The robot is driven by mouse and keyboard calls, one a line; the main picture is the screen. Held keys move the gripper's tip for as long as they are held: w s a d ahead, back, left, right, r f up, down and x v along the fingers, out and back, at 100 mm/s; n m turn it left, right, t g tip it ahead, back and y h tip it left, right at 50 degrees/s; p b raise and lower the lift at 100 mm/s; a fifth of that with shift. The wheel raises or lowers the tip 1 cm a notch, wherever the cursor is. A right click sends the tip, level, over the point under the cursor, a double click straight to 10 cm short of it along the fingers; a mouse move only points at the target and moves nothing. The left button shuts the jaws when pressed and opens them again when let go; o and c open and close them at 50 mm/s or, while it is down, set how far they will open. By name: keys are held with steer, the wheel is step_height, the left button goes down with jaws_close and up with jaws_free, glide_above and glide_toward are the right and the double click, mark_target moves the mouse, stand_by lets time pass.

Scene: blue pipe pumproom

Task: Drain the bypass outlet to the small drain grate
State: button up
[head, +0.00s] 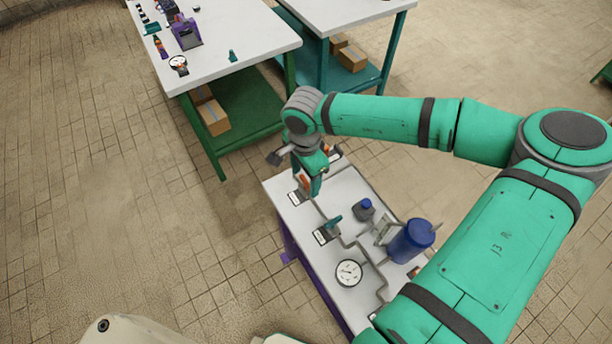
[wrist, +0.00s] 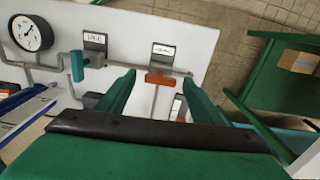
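My gripper (head: 314,188) is over the far left end of the white pipe bench (head: 308,232). In the wrist view its two teal fingers stand wide apart (wrist: 159,82), with an orange valve handle (wrist: 160,79) seen between them; I cannot tell if they touch it. The handle sits on a grey pipe beside a label plate (wrist: 163,50) whose text is too small to read. A teal valve handle (head: 333,221) is on the same pipe run by another label; it also shows in the wrist view (wrist: 77,66). I cannot make out a drain grate or identify the bypass outlet.
A round gauge (head: 348,272), a blue cylinder (head: 411,241) and a small dark blue bottle (head: 363,209) stand on the bench. A white-topped green table (head: 222,40) with tools and a teal table (head: 345,12) are behind. The tiled floor at left is clear.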

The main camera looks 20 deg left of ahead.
mark_target(305, 181)
step_height(305, 181, up, 11)
stand_by(0.8)
steer(key=shift+w+f, duration=0.1)
stand_by(0.4)
